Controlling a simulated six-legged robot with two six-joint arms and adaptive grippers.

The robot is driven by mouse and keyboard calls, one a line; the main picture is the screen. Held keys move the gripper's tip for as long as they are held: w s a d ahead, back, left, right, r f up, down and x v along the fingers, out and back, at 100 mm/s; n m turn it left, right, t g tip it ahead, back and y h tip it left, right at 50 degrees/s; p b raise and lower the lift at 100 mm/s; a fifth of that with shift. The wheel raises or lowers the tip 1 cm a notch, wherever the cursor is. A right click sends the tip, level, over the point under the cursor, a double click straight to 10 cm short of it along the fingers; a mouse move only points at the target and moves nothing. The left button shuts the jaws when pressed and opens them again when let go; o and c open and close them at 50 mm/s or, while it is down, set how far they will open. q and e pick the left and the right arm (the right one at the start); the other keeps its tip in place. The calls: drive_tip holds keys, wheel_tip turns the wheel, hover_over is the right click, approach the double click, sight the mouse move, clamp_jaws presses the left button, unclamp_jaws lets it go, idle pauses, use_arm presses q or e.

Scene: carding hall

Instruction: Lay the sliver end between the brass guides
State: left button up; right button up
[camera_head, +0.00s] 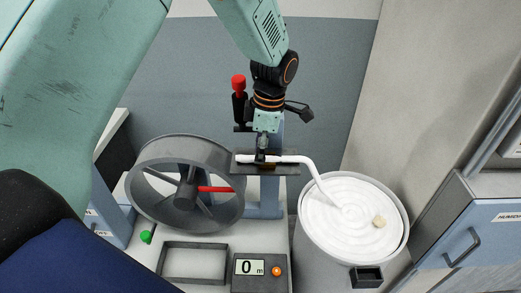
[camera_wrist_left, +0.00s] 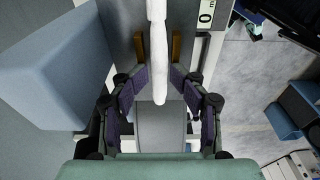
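The white sliver (camera_head: 310,170) rises from the coil in the round can (camera_head: 402,240) and bends over onto a dark plate (camera_head: 278,169). In the left wrist view the sliver (camera_wrist_left: 157,45) runs straight between the two brass guides, one on the left (camera_wrist_left: 140,46) and one on the right (camera_wrist_left: 176,46). Its rounded end reaches past them, between my fingers. My left gripper (camera_head: 262,155) is over the plate; in the wrist view its purple-padded fingers (camera_wrist_left: 159,84) stand apart on either side of the sliver, with gaps visible. Whether the sliver touches the plate is unclear. My right gripper is not in view.
A grey spoked wheel with a red handle (camera_head: 215,189) stands left of the plate. In front are an empty dark frame (camera_head: 195,246), a counter reading 0 m (camera_head: 249,267), and a green button (camera_head: 146,236). A small beige lump (camera_head: 379,221) lies on the coil. A blue drawer cabinet (camera_head: 455,232) stands right.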

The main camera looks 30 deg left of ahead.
sight(266, 157)
use_arm(q)
drive_tip(key=shift+r, duration=0.4)
wheel_tip(266, 157, up, 12)
drive_tip(key=d, duration=0.1)
drive_tip(key=shift+w+r+b, duration=0.15)
drive_tip(key=shift+w+b, duration=0.2)
drive_tip(key=shift+w, duration=0.05)
drive_tip(key=shift+d, duration=0.15)
drive_tip(key=shift+s, duration=0.1)
